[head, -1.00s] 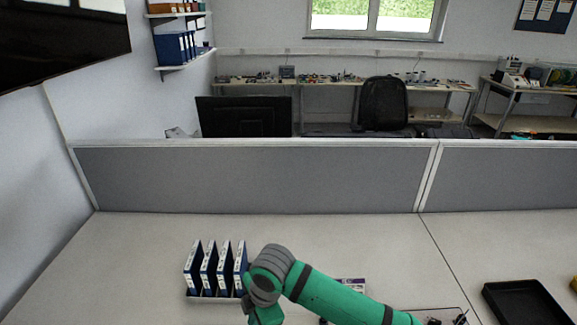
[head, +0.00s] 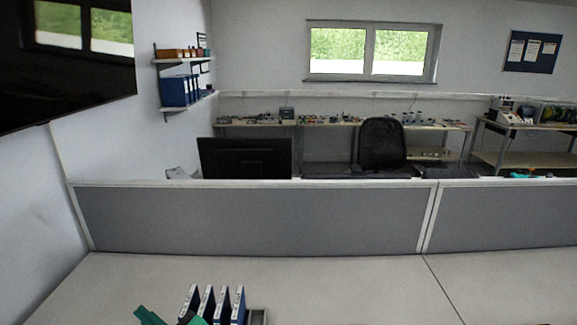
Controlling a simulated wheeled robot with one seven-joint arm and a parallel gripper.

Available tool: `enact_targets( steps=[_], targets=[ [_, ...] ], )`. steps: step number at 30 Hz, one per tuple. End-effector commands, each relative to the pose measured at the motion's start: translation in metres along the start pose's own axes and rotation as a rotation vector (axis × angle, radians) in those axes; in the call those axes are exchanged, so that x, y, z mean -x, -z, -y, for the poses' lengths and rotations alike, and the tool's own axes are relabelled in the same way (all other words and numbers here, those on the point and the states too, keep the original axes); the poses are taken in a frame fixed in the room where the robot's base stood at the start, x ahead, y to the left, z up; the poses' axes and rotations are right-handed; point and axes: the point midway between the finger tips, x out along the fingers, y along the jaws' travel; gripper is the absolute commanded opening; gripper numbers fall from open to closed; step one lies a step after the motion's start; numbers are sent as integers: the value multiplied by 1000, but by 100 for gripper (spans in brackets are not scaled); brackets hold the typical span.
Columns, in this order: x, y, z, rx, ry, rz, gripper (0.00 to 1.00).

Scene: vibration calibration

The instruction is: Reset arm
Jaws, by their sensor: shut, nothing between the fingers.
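Only a small green part of my arm (head: 150,316) shows at the bottom edge of the head view, just left of the upright blue-and-white binders (head: 209,302). Another bit of green shows in front of the binders. The rest of my arm and my gripper are out of the picture below.
The pale desk (head: 340,285) is bare right of the binders. A grey partition (head: 260,220) closes its back edge. Behind it are a black monitor (head: 245,157), an office chair (head: 381,145) and a cluttered bench. A wall screen (head: 80,65) hangs at upper left.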

Motion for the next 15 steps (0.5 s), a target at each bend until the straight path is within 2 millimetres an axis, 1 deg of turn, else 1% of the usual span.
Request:
enact_targets(
  steps=[4,8,11,15],
  targets=[
    [10,-4,-5,-139,-122,-67,0],
    [26,-16,-11,-248,-232,-106,0],
    [41,-31,-12,-326,-317,-123,0],
    [67,-57,-10,-423,-433,-131,0]
  ],
)
